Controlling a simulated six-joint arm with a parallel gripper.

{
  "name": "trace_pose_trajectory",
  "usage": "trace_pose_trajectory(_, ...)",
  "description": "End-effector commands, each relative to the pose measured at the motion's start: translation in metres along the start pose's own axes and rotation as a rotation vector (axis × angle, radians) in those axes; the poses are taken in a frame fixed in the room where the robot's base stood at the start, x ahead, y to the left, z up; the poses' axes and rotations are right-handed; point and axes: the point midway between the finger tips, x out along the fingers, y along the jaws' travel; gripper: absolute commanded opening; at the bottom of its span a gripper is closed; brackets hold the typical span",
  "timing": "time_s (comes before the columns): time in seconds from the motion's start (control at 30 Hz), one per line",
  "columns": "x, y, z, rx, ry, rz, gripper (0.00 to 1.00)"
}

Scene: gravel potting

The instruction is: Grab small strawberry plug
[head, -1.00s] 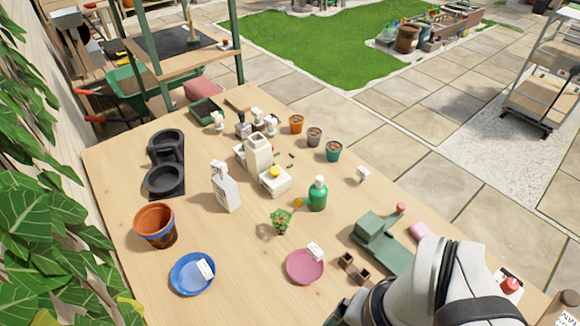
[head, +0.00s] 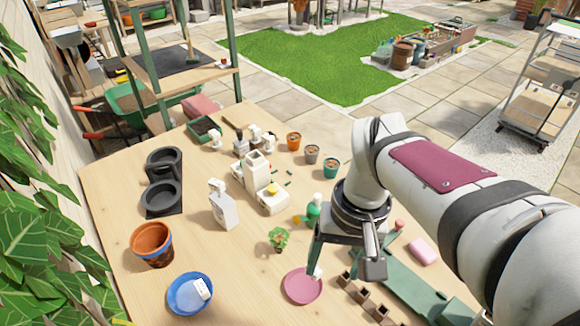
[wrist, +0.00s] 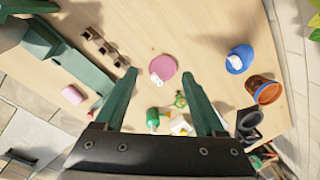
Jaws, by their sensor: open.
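The small strawberry plug (head: 279,239), a leafy green plant with its base hard to make out, stands on the table left of my gripper in the head view. In the wrist view it looks like a small green clump (wrist: 181,100) between my fingers, but farther off on the table. My gripper (head: 341,274) is open and empty, held above the table over the right side of the pink saucer (head: 296,297). Its two green fingers also frame the saucer (wrist: 164,62) in the wrist view (wrist: 158,73).
A white spray bottle (head: 221,208), terracotta pot (head: 152,245) and blue saucer (head: 180,300) are to the left.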

Motion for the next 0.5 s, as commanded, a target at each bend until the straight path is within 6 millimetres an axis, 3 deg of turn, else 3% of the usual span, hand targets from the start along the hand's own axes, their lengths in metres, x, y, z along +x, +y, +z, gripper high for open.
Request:
trace_pose_trajectory(0.03,0.006,-0.017,-0.042,-0.141,-0.011,0.018,0.72)
trace_pose_trajectory(0.1,0.022,-0.044,-0.096,-0.35,-0.012,0.044,0.72)
trace_pose_trajectory(0.2,0.055,-0.081,-0.152,-0.596,-0.014,0.074,0.72)
trace_pose_trajectory(0.33,0.089,-0.111,-0.186,-0.785,-0.016,0.098,0.72)
trace_pose_trajectory(0.5,0.12,-0.117,-0.195,-0.839,-0.018,0.105,0.72)
